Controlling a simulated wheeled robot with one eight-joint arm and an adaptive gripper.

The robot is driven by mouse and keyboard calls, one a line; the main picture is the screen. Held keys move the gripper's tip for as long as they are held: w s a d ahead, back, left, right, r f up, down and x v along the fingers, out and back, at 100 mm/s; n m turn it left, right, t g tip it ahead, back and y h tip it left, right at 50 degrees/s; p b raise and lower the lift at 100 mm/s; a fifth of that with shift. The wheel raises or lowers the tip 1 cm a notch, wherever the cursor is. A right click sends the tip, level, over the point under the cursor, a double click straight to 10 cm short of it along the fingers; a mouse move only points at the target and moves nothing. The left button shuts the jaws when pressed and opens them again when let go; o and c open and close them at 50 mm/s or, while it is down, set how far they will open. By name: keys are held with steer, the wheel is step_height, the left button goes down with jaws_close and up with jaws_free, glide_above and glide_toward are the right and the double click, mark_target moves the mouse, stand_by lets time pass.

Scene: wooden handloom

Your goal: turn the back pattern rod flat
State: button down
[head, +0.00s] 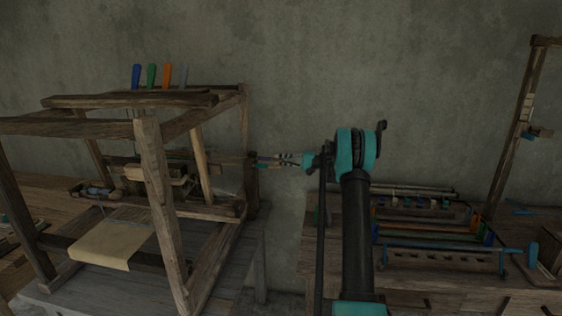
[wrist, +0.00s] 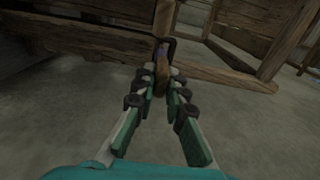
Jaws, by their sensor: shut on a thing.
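The wooden handloom (head: 155,170) stands at the left in the head view. My gripper (head: 272,160) reaches in from the right to the loom's right side, at about mid-height. In the wrist view, my gripper (wrist: 161,84) is shut on the near end of the back pattern rod (wrist: 162,54), a small brownish piece with a purple mark. This end sticks out from the loom's side frame. The rest of the rod is hidden behind the frame posts, and I cannot tell whether the rod lies flat or on edge.
A bench at the right holds a rack (head: 440,250) with coloured rods and spools. A tall wooden post (head: 515,130) rises behind it. Blue, green, orange and grey upright pieces (head: 151,77) stand on the loom's top. A narrow gap separates loom table and bench.

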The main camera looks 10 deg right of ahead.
stand_by(0.4)
steer(key=c, duration=1.6)
jaws_free()
steer(key=shift+o, duration=0.2)
steer(key=v, duration=1.2)
